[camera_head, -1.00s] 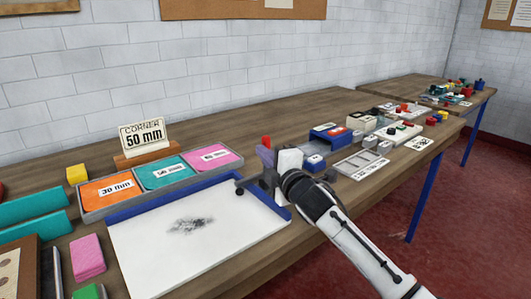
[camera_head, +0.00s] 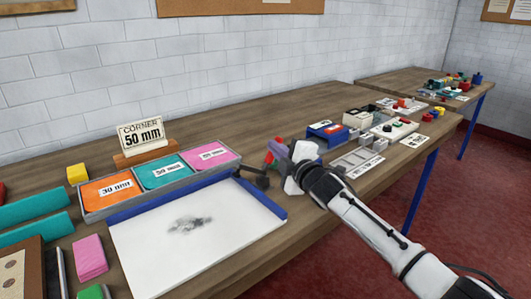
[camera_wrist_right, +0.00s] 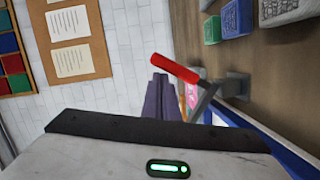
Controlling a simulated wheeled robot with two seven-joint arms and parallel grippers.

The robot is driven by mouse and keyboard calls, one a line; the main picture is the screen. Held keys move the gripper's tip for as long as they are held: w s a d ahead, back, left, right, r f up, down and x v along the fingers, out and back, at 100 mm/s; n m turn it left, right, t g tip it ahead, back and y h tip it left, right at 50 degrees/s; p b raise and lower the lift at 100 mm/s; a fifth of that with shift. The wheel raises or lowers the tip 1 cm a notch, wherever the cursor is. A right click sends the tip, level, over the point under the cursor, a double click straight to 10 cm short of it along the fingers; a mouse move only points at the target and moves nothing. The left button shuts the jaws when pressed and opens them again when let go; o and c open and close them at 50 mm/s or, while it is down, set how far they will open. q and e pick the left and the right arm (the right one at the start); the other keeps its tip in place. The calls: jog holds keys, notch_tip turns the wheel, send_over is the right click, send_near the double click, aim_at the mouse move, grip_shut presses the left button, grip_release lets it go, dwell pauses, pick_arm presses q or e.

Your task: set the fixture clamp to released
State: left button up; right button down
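The fixture clamp (camera_head: 258,181) is dark and sits at the back right corner of the white board (camera_head: 165,245). Its dark arm stands up off the board, with its tip over the blue edge. Its red handle (camera_head: 277,149) is tilted beside my right gripper (camera_head: 272,158). In the right wrist view the red handle (camera_wrist_right: 175,68) slants across just beyond the purple-grey fingertips on a grey lever (camera_wrist_right: 205,100). The fingers look close together, with nothing seen between them; contact with the handle is unclear. My left gripper is not in view.
A grey tray (camera_head: 88,215) of orange, teal and pink cards lies behind the board. A "corner 50 mm" sign (camera_head: 142,134) stands behind it. Right of my gripper are a compartment tray (camera_head: 358,162) and a blue holder (camera_head: 328,133). Bare tabletop lies along the back.

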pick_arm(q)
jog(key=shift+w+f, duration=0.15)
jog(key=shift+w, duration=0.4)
pick_arm(e)
jog(key=shift+w+d+f, duration=0.55)
jog(key=shift+w+d, duration=0.05)
jog(key=shift+d, duration=0.15)
jog(key=shift+w+d+f, duration=0.5)
jog(key=shift+w+d, duration=0.1)
jog(key=shift+d, duration=0.1)
jog(key=shift+d+f, duration=0.1)
